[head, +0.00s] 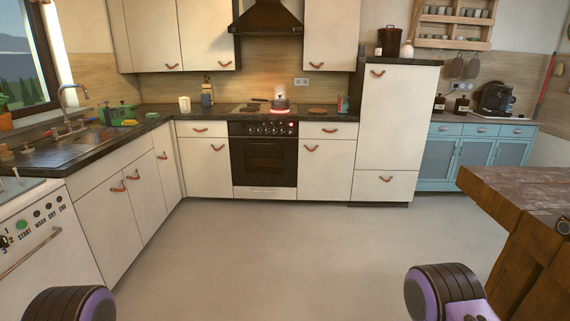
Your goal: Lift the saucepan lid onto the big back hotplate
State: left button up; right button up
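The stove (263,155) is far ahead, against the back wall. On the right of its cooktop (246,110) stands a small grey pot or kettle (280,103), with a red glow beneath it. I cannot clearly make out a separate saucepan lid; a lid on that pot is too small to tell. The big back hotplate is not distinct at this distance. Both my arms show only as dark rounded links with purple parts at the bottom edge, left and right. Neither gripper is in view.
Open floor (258,245) lies between me and the stove. A wooden table (515,190) stands close on the right. Counter with sink (82,146) runs along the left. A flat brown disc (317,110) and a jar (343,104) sit right of the cooktop. A hood (272,18) hangs above.

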aim_at(280, 98)
jog(key=z, duration=0.7)
jog(key=i, duration=2.1)
jog(key=u, duration=0.25)
jog(key=i, duration=1.65)
jog(key=u, duration=2.35)
jog(key=i, duration=2.9)
jog(key=z, duration=3.05)
